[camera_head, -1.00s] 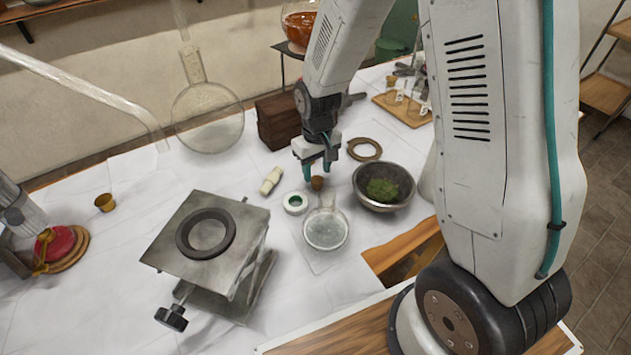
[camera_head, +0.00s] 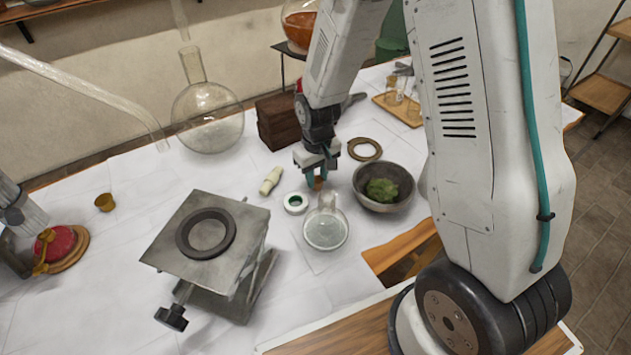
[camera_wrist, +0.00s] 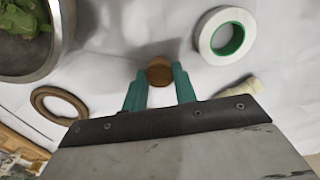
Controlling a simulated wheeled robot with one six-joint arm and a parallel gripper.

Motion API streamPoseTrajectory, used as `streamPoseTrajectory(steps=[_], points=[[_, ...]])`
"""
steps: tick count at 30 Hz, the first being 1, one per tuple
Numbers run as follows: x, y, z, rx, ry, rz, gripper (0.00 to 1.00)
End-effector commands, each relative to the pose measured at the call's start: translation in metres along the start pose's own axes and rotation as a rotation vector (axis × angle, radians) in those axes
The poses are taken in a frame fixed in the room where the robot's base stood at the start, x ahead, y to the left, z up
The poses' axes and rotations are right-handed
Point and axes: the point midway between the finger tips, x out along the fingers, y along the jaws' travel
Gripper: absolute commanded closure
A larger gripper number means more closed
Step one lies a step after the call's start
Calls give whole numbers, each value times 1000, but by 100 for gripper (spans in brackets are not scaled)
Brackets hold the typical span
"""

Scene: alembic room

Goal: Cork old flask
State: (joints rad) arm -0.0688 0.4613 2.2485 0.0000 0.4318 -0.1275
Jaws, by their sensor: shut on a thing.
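A small brown cork (camera_head: 318,184) is between the teal fingertips of my gripper (camera_head: 317,179), just behind the small round flask. The wrist view shows my gripper (camera_wrist: 160,84) shut on the cork (camera_wrist: 159,72), with a finger on each side. The cork is low, at about table height; whether it touches the cloth I cannot tell. The small clear flask (camera_head: 325,231) stands upright on the table in front of my gripper, and its short neck shows no stopper. A larger round glass flask (camera_head: 207,118) with a long neck stands at the back left. I cannot make out the small flask in the wrist view.
A grey bowl with green moss (camera_head: 382,187) is close right of my gripper. A white-and-green tape roll (camera_head: 296,203) and a pale rolled piece (camera_head: 270,181) lie left. A metal lab jack (camera_head: 209,254) stands front left. A cork ring (camera_head: 364,149) lies behind.

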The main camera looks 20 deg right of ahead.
Motion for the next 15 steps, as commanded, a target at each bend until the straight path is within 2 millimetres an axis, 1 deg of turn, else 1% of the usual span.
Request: streamPoseTrajectory(steps=[5,15], points=[[-2,0,0,0,1,0,91],[-15,0,0,0,1,0,91]])
